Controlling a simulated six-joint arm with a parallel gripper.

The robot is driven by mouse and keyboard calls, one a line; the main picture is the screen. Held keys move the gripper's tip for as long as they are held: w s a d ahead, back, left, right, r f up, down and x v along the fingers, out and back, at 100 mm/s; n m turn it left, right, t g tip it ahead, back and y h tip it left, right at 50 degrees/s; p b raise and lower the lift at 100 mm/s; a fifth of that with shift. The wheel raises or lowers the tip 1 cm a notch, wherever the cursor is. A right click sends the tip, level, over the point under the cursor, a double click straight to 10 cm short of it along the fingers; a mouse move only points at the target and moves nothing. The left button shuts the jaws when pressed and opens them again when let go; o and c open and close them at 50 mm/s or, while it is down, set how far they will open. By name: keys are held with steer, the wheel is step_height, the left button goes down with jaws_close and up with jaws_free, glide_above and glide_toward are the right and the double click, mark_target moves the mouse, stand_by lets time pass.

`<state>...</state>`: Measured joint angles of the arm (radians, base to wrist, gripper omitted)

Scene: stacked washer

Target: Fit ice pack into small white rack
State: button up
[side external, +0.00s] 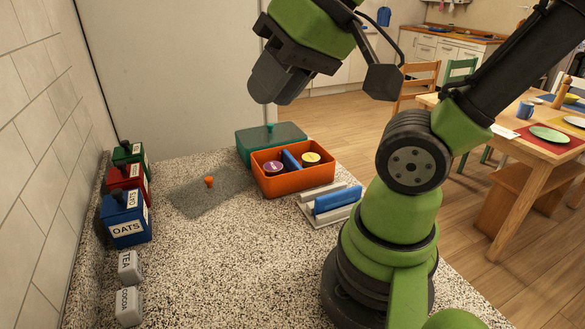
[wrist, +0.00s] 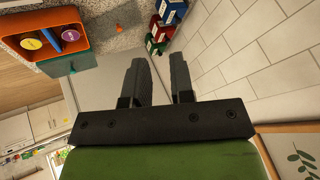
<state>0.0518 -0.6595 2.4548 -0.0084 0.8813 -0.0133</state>
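A blue slab that looks like an ice pack (side external: 338,199) stands on edge between the pale walls of the small white rack (side external: 345,215), on the counter right of the orange box. A second blue slab (side external: 291,160) stands in the orange box (side external: 294,183) between two round-lidded jars; it also shows in the wrist view (wrist: 52,40). I cannot tell whether this one is an ice pack or a divider. My gripper (wrist: 161,75) is open and empty, with a gap between its fingers. In the side view it hangs high above the counter, well clear of the box and rack.
Canisters (side external: 126,219) line the tiled wall. The counter's front middle (side external: 230,270) is clear.

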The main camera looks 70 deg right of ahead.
steer(key=w+d+f+m+g+h, duration=0.2)
steer(key=w+d, duration=0.5)
steer(key=m+g, duration=0.3)
steer(key=g, duration=0.1)
glide_toward(292, 159)
steer(key=shift+a+f+h, duration=0.25)
steer(key=shift+a+h, duration=0.05)
steer(key=f, duration=0.4)
steer(key=shift+w+d+f, duration=0.1)
steer(key=shift+d+f, duration=0.15)
steer(key=shift+d, duration=0.05)
steer(key=f, duration=0.5)
steer(key=shift+w+d+f, duration=0.25)
steer(key=shift+d+f, duration=0.1)
jaws_close()
